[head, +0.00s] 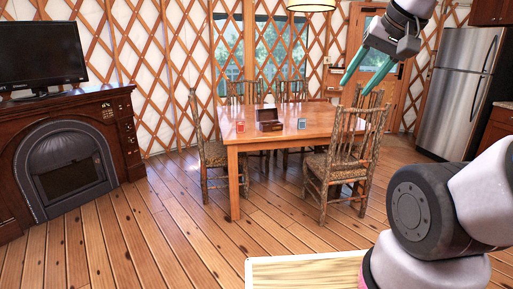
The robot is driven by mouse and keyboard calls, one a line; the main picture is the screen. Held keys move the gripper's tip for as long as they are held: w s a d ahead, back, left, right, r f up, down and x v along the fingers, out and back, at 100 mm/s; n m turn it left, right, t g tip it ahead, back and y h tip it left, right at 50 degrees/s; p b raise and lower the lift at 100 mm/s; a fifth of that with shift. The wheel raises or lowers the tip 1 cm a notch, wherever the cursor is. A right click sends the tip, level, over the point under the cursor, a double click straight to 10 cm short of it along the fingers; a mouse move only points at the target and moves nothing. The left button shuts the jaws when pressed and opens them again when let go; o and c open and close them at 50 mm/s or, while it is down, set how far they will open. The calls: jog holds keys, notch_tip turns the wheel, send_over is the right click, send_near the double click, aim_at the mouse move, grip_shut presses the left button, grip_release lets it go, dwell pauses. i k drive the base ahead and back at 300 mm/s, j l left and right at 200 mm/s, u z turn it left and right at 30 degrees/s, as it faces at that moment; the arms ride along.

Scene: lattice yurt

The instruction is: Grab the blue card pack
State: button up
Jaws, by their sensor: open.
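A small blue card pack (301,123) stands on the wooden table (322,118), to the right of a dark wooden box (269,120). A small red pack (240,127) stands on the same table, left of the box. My gripper (358,87) is at the upper right of the head view, with its two green fingers apart and nothing between them. In the picture it shows above and to the right of the blue pack, apart from it. The wrist and an arm link of mine fill the right side.
Rustic chairs surround the table; one (347,165) stands at its near right, another (209,155) at its left. A fireplace (68,165) with a television stands at the left, a fridge (462,90) at the right. The plank floor (150,225) in front is clear.

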aim_at(301, 121)
jog(key=i, duration=2.15)
jog(key=i+z, duration=0.2)
jog(key=i, duration=0.25)
jog(key=i+j+z, duration=0.2)
jog(key=i, duration=0.25)
jog(key=i+j+z, duration=0.25)
jog(key=i, duration=0.15)
jog(key=i+j+z, duration=0.2)
jog(key=i, duration=0.25)
